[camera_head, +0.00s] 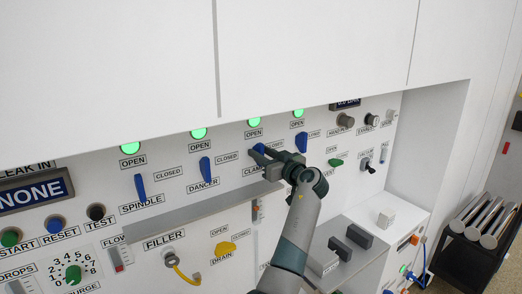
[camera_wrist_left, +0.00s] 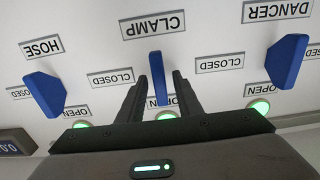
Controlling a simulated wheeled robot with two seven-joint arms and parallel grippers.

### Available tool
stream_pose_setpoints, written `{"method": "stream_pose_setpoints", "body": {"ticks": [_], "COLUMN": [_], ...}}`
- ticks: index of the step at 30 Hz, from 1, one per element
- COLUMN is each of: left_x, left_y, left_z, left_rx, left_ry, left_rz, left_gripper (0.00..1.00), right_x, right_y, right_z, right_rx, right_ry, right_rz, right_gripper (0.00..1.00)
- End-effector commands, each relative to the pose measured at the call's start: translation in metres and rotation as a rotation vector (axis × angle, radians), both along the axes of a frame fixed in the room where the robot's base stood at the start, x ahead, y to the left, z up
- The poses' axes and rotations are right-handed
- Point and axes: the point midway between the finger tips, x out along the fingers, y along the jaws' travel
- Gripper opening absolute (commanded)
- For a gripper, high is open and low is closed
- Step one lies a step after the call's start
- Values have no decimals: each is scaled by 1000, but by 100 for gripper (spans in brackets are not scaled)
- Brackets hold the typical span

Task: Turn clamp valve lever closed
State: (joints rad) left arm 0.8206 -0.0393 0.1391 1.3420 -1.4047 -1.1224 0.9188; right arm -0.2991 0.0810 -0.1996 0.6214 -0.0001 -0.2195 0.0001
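The clamp valve lever is a blue handle (camera_head: 259,148) on the white panel, partly covered by my gripper in the head view. Its green light (camera_head: 254,122) is lit above the OPEN label. In the left wrist view the lever (camera_wrist_left: 157,76) stands between the CLAMP and OPEN labels, roughly in line with OPEN, with CLOSED to one side. My left gripper (camera_head: 267,155) is at the lever. Its two dark fingers (camera_wrist_left: 160,88) are apart, one on each side of the lever, with a narrow gap visible. Firm contact cannot be made out. My right gripper is out of view.
Similar blue levers stand on both sides: dancer (camera_head: 205,168) and hose (camera_head: 300,142), with spindle (camera_head: 140,187) farther left. A grey ledge (camera_head: 205,207) runs below the levers. A white overhang (camera_head: 150,75) juts above. A yellow drain lever (camera_head: 226,248) sits lower.

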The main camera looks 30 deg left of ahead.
Motion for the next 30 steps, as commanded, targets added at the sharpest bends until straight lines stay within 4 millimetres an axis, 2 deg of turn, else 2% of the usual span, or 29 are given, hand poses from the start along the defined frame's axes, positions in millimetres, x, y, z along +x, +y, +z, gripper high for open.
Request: {"method": "stream_pose_setpoints", "body": {"ticks": [10,14,30], "left_x": [1,1,1], "left_y": [2,2,2], "left_z": [-1,-1,-2], "left_rx": [0,0,26], "left_ry": [0,1,64], "left_rz": [0,0,0], "left_gripper": [32,1,0], "right_x": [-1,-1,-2], "right_y": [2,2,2], "right_z": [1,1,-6], "right_rx": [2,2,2], "right_ry": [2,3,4], "right_rz": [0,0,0], "right_gripper": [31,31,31]}}
